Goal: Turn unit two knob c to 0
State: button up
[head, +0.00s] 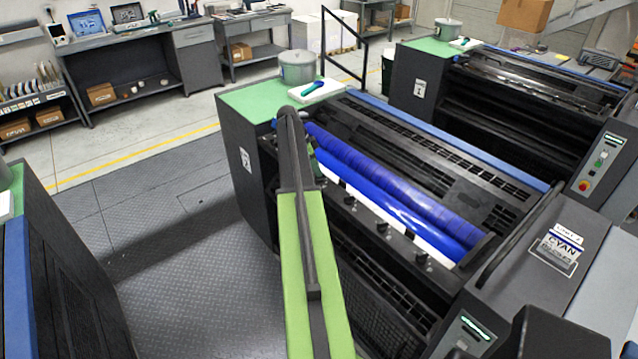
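Unit two (565,245) is the near press, with a sign reading "UNIT 2 CYAN" on its right housing. Blue rollers (400,200) lie across its middle. Along the dark rail in front of them stands a row of small dark knobs, including one at the right (422,258), one in the middle (382,227) and one farther left (350,202). Their letters and settings are too small to read, so I cannot tell which is knob c. My green and dark arm reaches up over the rail's left end and covers part of it.
A grey pot (297,67) and a white pad with a teal tool (314,89) stand on the unit's green top (258,97). Another press (520,80) stands behind, and part of one (60,290) at left. The dark floor (190,260) between is clear.

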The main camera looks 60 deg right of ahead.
jog(key=b+x, duration=0.1)
jog(key=x, duration=0.1)
jog(key=shift+f, duration=0.4)
jog(key=shift+s+r, duration=0.1)
grip_shut()
